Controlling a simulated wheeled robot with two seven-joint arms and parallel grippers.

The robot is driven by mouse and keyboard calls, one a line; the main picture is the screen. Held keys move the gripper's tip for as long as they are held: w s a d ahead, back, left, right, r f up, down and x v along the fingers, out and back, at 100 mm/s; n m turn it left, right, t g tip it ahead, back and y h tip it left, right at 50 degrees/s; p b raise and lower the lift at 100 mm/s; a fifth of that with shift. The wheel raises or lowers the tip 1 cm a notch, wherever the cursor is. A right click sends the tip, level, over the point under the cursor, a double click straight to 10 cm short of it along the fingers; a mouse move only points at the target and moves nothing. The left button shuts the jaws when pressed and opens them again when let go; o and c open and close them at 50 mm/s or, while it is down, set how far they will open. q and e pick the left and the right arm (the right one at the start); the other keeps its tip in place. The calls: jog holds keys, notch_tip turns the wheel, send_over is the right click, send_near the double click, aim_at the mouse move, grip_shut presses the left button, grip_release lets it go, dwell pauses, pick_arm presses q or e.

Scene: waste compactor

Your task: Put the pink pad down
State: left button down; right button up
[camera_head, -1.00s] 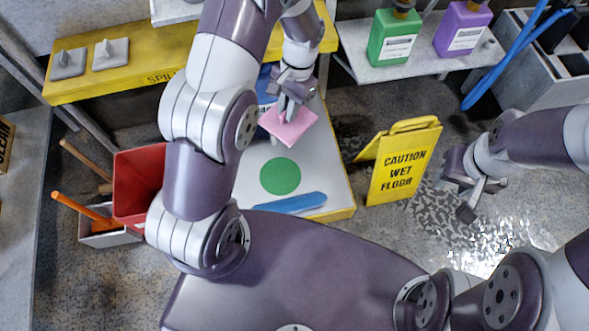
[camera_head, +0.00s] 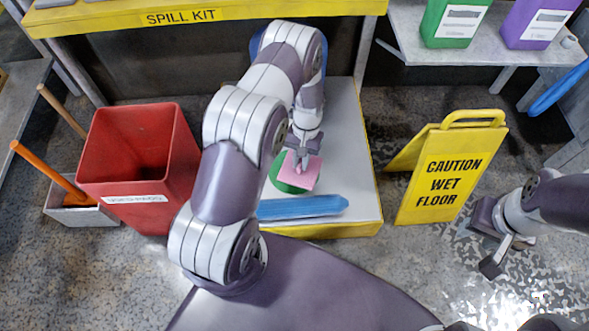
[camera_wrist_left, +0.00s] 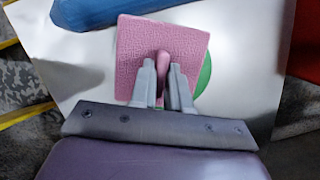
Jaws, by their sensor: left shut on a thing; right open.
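The pink pad (camera_head: 301,171) is a flat square with a small pink grip. My left gripper (camera_head: 302,158) is shut on that grip, over the white worktop (camera_head: 345,130). The green disc (camera_head: 287,187) on the worktop is partly hidden under the pad. I cannot tell whether the pad touches the worktop. My right gripper (camera_head: 488,245) is open and empty over the floor at the right.
A blue long object (camera_head: 300,207) lies along the worktop's near edge. A red bin (camera_head: 140,165) stands to the left. A yellow wet floor sign (camera_head: 443,172) stands to the right. A yellow spill kit shelf (camera_head: 200,15) crosses the back.

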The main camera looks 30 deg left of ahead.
pick_arm(q)
jog(key=w+a+f, duration=0.1)
jog(key=w+a+f+b, duration=0.1)
jog(key=a, duration=0.1)
jog(key=shift+a+f+b, duration=0.1)
jog(key=shift+f+b, duration=0.2)
jog(key=shift+f, duration=0.1)
notch_tip(320, 180, down, 4)
jog(key=b, duration=0.3)
jog(key=shift+r, duration=0.3)
jog(key=shift+f, duration=0.2)
jog(key=c, duration=1.1)
grip_release()
pick_arm(e)
notch_tip(320, 180, down, 6)
jog(key=shift+r, duration=0.15)
